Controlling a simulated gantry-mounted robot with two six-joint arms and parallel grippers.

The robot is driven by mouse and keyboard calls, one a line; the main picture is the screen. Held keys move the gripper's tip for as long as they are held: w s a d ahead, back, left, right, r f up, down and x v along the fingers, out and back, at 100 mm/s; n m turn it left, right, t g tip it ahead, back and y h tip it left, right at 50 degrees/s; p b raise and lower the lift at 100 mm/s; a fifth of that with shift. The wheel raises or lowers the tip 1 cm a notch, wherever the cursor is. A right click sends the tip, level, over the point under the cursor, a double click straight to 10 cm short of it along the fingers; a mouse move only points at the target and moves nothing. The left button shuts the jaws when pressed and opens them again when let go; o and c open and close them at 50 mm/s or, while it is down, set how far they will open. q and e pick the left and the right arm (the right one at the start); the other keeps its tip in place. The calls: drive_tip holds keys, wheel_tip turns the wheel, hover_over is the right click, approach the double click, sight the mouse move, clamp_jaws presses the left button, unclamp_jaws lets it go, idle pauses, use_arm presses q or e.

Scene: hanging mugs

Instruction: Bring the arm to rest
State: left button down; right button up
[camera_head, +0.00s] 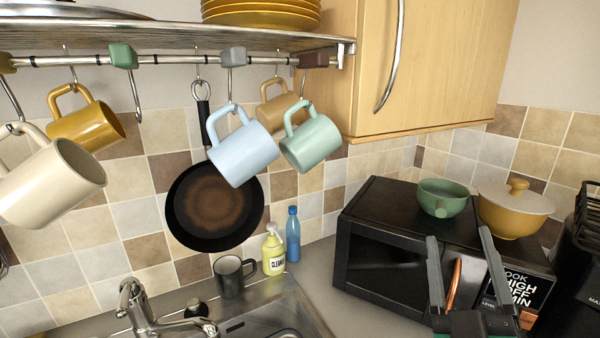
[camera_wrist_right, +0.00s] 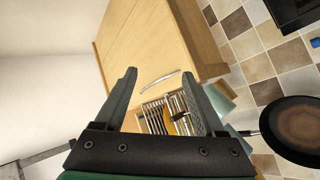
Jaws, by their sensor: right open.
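My right gripper (camera_head: 461,262) is open and empty in front of the black microwave (camera_head: 375,232) at the lower right of the head view. Its two fingers also show spread apart in the right wrist view (camera_wrist_right: 163,92), with nothing between them. Several mugs hang from hooks on the rail: a cream mug (camera_head: 52,178), a mustard mug (camera_head: 88,122), a light blue mug (camera_head: 243,153), a pale green mug (camera_head: 312,143) and a tan mug (camera_head: 275,104). My left gripper is not in view.
A black frying pan (camera_head: 214,210) hangs behind the mugs. A green bowl (camera_head: 441,199) and a yellow lidded pot (camera_head: 510,212) stand on the microwave. A dark mug (camera_head: 230,279), yellow spray bottle (camera_head: 273,254) and blue bottle (camera_head: 293,236) stand by the sink. A wooden cabinet (camera_head: 440,65) overhangs.

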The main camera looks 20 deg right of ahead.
drive_tip(key=s+a+r+t+y, duration=0.3)
drive_tip(key=a+r+t+y, duration=0.1)
drive_tip(key=a+r+y, duration=0.3)
drive_tip(key=s+a+r+t+y, duration=0.3)
drive_tip(key=a+r+y, duration=0.25)
drive_tip(key=r, duration=0.35)
use_arm(q)
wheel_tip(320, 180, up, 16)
drive_tip(key=p, duration=1.5)
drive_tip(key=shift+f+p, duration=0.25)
drive_tip(key=shift+p, duration=0.05)
use_arm(e)
wheel_tip(320, 180, up, 16)
drive_tip(key=y, duration=0.1)
drive_tip(key=shift+a+f+y, duration=0.15)
drive_tip(key=shift+f+y, duration=0.1)
drive_tip(key=shift+y, duration=0.1)
drive_tip(key=shift+w, duration=0.1)
